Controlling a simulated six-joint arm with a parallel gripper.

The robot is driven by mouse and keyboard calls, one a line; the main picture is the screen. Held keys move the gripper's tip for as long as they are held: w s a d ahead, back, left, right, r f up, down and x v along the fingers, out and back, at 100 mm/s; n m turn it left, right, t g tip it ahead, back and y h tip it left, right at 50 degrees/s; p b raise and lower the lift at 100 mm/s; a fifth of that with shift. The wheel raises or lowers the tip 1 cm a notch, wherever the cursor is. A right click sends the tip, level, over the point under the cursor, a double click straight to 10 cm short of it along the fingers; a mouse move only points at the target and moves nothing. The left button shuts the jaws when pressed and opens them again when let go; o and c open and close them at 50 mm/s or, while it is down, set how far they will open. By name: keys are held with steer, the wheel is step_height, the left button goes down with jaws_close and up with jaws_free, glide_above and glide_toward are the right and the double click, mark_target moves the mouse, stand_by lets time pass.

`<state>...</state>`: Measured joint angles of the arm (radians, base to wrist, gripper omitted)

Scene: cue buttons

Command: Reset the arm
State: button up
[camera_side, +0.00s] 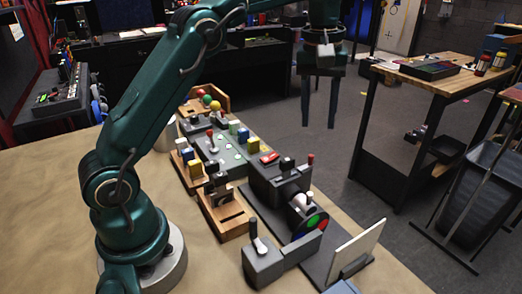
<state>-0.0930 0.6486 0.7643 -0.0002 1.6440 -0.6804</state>
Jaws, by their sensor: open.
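My gripper (320,112) hangs at the upper middle of the side view, pointing down. Its two dark fingers are apart with nothing between them. It is above and behind the group of devices on the table, clear of them. A red button-like part (269,157) sits on a dark panel behind.
Wooden trays with small coloured blocks (195,165) and a holder with coloured balls (205,99) stand on the table (60,195). A white panel (355,250) leans at the front right. A wooden workbench (450,82) stands to the right, across open floor.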

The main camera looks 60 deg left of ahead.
steer(key=s+d+r+m+t, duration=0.25)
steer(key=s+r, duration=0.45)
steer(key=s, duration=0.4)
steer(key=s+f+m+t, duration=0.2)
steer(key=s+f+m, duration=0.4)
steer(key=s+f, duration=0.3)
steer(key=shift+s+d+f, duration=0.25)
steer(key=shift+d, duration=0.15)
